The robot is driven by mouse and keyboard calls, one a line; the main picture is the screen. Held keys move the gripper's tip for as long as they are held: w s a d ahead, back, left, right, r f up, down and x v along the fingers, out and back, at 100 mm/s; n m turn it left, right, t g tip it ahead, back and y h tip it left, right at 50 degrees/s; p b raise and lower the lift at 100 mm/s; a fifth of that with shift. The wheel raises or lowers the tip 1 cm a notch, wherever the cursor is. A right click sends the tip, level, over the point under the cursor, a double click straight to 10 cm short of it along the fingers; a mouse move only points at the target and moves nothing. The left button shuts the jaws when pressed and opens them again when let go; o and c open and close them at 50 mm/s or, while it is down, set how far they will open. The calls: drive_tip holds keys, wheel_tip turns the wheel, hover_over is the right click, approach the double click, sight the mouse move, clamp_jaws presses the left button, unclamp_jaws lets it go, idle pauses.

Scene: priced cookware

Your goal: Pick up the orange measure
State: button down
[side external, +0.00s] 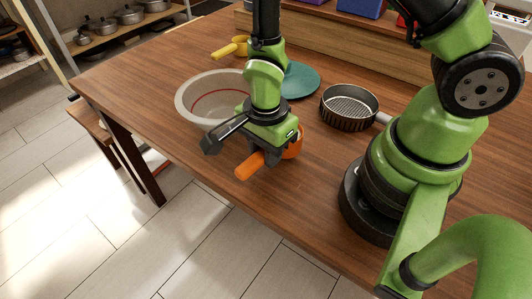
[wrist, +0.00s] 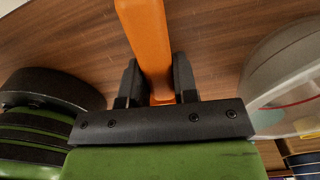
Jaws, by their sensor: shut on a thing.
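The orange measure (side external: 249,166) is at the front edge of the wooden table in the side external view. Its handle points toward the lower left, and its round cup shows partly behind my gripper. My gripper (side external: 262,152) points down and is shut on the measure. In the wrist view the orange measure's handle (wrist: 147,40) runs between the two dark fingers of my gripper (wrist: 155,82). Whether the measure touches the table cannot be told.
A pale bowl (side external: 186,106) with a red line stands left of my gripper. A teal plate (side external: 303,80) lies behind, a dark ribbed pan (side external: 349,122) to the right, and a yellow measure (side external: 228,50) at the back. The table's front edge (side external: 215,187) is close.

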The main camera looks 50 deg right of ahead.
drive_tip(key=shift+r, duration=3.95)
drive_tip(key=shift+r, duration=0.1)
drive_tip(key=shift+w, duration=0.1)
drive_tip(key=w+d+r+n, duration=0.4)
drive_tip(key=d+r+n, duration=0.2)
drive_tip(key=n, duration=1.3)
drive_tip(key=shift+w+d+r, duration=0.15)
drive_tip(key=shift+w+d, duration=0.15)
drive_tip(key=shift+d, duration=0.05)
drive_tip(key=shift+d, duration=0.1)
